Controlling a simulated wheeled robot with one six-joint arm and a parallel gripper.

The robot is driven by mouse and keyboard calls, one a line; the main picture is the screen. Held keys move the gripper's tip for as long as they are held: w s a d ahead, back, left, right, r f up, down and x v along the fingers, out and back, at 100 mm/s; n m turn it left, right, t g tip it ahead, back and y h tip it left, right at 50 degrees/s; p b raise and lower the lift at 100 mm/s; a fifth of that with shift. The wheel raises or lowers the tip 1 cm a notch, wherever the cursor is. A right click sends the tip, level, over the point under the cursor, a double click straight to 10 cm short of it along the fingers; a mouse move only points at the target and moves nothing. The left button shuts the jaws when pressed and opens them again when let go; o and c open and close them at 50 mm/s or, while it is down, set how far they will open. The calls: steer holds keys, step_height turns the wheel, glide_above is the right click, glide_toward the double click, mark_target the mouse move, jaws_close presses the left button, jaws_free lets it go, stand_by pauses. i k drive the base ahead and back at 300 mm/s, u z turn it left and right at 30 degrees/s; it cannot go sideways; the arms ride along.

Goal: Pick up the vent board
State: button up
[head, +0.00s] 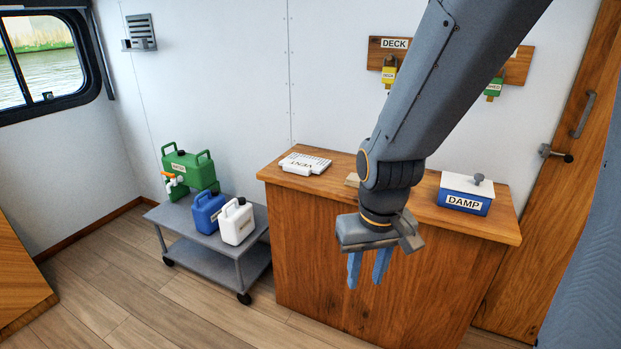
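The vent board (305,163) is a white slatted board labelled VENT. It lies flat on the left end of the wooden counter (448,219). My gripper (367,284) hangs in front of the counter, to the right of the board and lower in the picture. Its two blue fingers point down and are apart, with nothing visible between them. The gripper does not touch the board. My arm hides part of the counter's middle and a small light wooden piece (352,180) on it.
A blue DAMP box (465,194) with a white lid stands on the counter's right. A grey trolley (196,224) at left holds green, blue and white canisters. A key board (395,43) hangs on the wall behind my arm. A wooden door (560,150) is at right.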

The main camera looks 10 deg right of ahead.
mark_target(304, 165)
steer(key=u, duration=0.6)
steer(key=i, duration=0.55)
steer(key=u, duration=0.7)
steer(key=i, duration=0.85)
steer(key=z, duration=0.4)
steer(key=i, duration=0.85)
steer(key=z, duration=0.95)
steer(key=i, duration=0.25)
steer(key=z, duration=0.15)
